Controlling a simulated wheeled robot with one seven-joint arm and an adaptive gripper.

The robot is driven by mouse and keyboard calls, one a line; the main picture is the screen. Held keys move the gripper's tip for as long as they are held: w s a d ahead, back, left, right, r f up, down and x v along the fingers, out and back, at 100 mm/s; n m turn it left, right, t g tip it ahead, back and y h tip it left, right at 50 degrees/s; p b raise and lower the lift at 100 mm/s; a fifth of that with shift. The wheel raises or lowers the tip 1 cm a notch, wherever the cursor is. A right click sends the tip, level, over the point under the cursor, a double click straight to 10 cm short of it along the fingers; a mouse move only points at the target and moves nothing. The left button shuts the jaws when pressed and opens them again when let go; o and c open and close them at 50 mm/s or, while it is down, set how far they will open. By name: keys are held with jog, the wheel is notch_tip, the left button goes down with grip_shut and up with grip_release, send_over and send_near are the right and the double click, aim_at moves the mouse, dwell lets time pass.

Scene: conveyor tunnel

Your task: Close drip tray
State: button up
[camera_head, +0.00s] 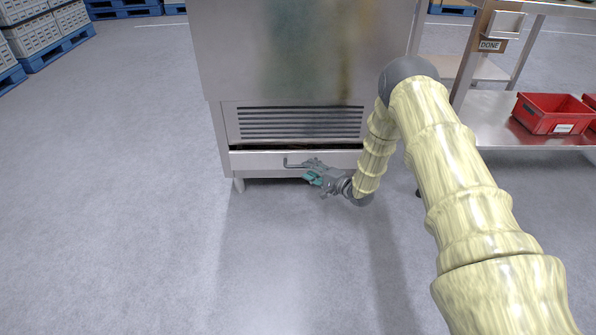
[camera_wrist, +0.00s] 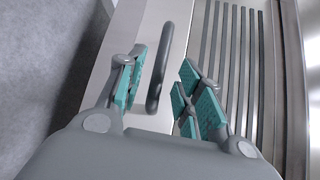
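The drip tray (camera_head: 250,160) is the low metal drawer front at the bottom of the steel machine. A dark gap runs along its top edge, so it looks pulled out a little. Its grey bar handle (camera_head: 292,163) shows at the middle of the front; in the wrist view the handle (camera_wrist: 154,92) lies between my fingers. My gripper (camera_head: 317,172) is at the right part of the handle. In the wrist view my gripper (camera_wrist: 163,62) is open, with teal pads on either side of the bar and visible space around it. The handle's right end is hidden in the head view.
The machine (camera_head: 300,60) has a slatted vent (camera_head: 300,122) just above the tray. A metal table with a lower shelf holding a red bin (camera_head: 550,113) stands at the right. Crates on blue pallets (camera_head: 55,45) are at the far left. The floor in front is clear.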

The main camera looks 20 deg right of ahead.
jog(key=shift+b+x, duration=0.8)
jog(key=shift+x, duration=1.55)
grip_shut()
